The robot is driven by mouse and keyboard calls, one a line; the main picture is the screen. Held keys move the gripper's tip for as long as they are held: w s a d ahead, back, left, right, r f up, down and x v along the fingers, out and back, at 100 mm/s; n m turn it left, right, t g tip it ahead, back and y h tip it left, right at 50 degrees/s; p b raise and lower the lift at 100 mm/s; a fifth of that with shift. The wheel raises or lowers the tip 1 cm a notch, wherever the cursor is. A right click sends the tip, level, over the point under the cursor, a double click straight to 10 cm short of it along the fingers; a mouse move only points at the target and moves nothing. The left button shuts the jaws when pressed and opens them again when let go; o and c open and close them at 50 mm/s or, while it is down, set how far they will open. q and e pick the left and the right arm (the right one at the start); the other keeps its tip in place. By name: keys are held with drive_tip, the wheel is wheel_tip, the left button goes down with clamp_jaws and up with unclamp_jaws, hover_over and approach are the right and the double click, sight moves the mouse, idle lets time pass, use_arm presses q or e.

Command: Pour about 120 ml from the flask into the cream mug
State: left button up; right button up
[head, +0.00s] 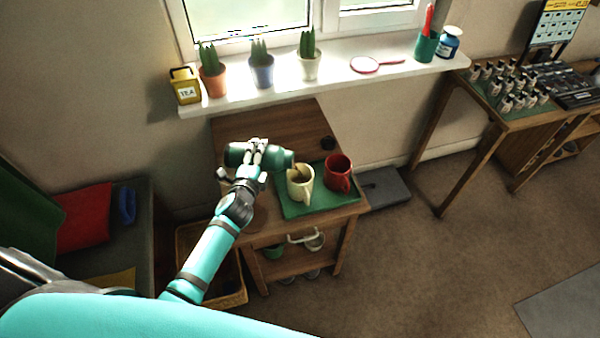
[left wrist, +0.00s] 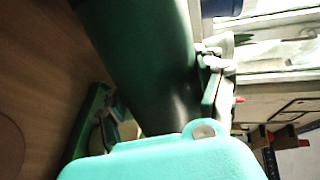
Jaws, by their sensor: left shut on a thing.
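My left gripper (head: 258,152) is shut around the dark green flask (head: 236,154) above the wooden table. The flask lies nearly on its side, its right end (head: 285,158) close to and above the cream mug (head: 301,190). The cream mug stands upright on a green tray (head: 290,211), with something brown inside. I cannot make out a stream between flask and mug. In the left wrist view the flask (left wrist: 145,55) fills the middle, and the gripper's finger (left wrist: 213,75) lies along its right side. My right gripper is not in view.
A red mug (head: 338,173) stands on the tray right of the cream mug. A small black round thing (head: 328,143) lies behind it on the table (head: 275,122). The windowsill (head: 345,82) holds potted cacti and a yellow tea tin (head: 186,87). A wicker basket (head: 233,298) is below left.

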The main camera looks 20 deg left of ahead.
use_arm(q)
drive_tip(key=shift+r, duration=0.2)
drive_tip(key=f+n+b, duration=0.1)
drive_tip(key=a+f+n+b, duration=0.1)
drive_tip(key=f, duration=0.1)
drive_tip(key=shift+s+f+h+b, duration=0.1)
drive_tip(key=shift+f+h+b, duration=0.05)
drive_tip(key=shift+h+b, duration=0.2)
drive_tip(key=shift+a+r+n+h+p, duration=0.1)
drive_tip(key=shift+r+n+h+p, duration=0.15)
drive_tip(key=shift+n+p, duration=0.2)
drive_tip(key=shift+n+t, duration=0.3)
drive_tip(key=shift+n, duration=0.15)
drive_tip(key=shift+d, duration=0.2)
idle(0.3)
idle(0.4)
